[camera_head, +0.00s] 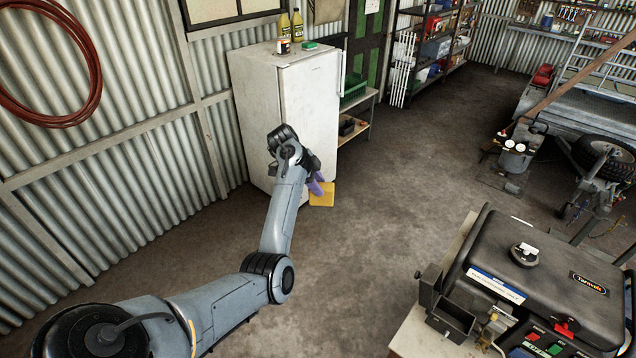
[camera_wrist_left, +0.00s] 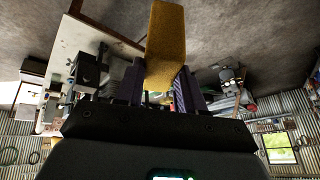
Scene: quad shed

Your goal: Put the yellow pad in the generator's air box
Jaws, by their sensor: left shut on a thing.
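The yellow pad (camera_head: 324,196) hangs from my left gripper (camera_head: 316,184), out over the floor in front of the fridge. In the left wrist view the pad (camera_wrist_left: 166,38) sits between the two purple fingers of my left gripper (camera_wrist_left: 158,84), which is shut on it. The black generator (camera_head: 540,270) stands on a pale bench at the lower right, well away from the pad. Its air box (camera_head: 452,318) is the small open-topped black box on its left side. My right gripper is in neither view.
A white fridge (camera_head: 300,110) with bottles on top stands behind my left gripper. The pale bench (camera_head: 425,335) carries the generator. An air compressor (camera_head: 514,155) and a trailer stand at the far right. The concrete floor between fridge and bench is clear.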

